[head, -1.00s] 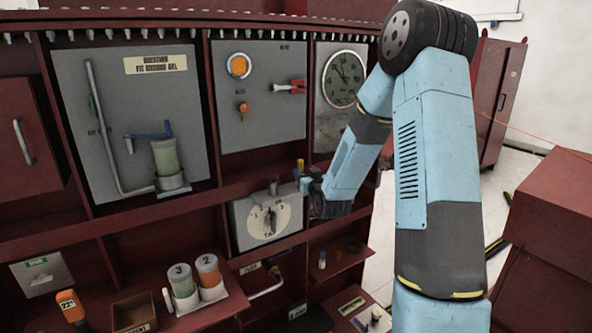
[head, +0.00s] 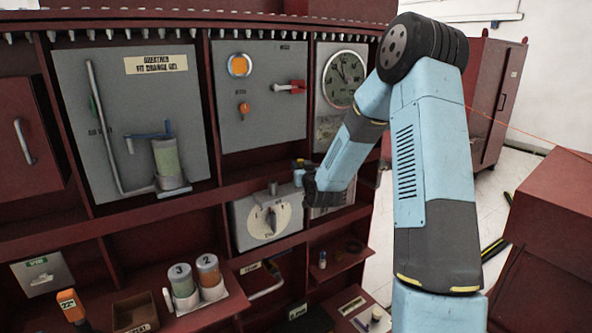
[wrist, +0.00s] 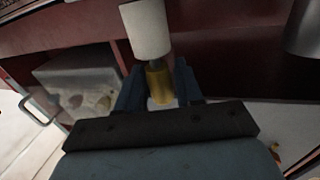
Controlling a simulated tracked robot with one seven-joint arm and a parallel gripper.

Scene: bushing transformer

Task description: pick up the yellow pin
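The yellow pin (wrist: 159,84) stands between my gripper's two blue fingers in the wrist view. A grey neck joins its yellow part to a white cylinder (wrist: 146,30) above it in the picture. My gripper (wrist: 157,82) has one finger on each side of the pin, very close to it. I cannot tell whether the fingers touch it. In the head view my gripper (head: 304,181) is at the shelf, just right of the dial box; the pin (head: 299,163) is mostly hidden there by the gripper.
The grey dial box (head: 267,219) stands directly left of my gripper. Dark red cabinet frames and shelves surround this spot. Two numbered canisters (head: 195,278) stand lower left, and a small bottle (head: 322,260) is on the shelf below. A red cabinet (head: 555,220) is at right.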

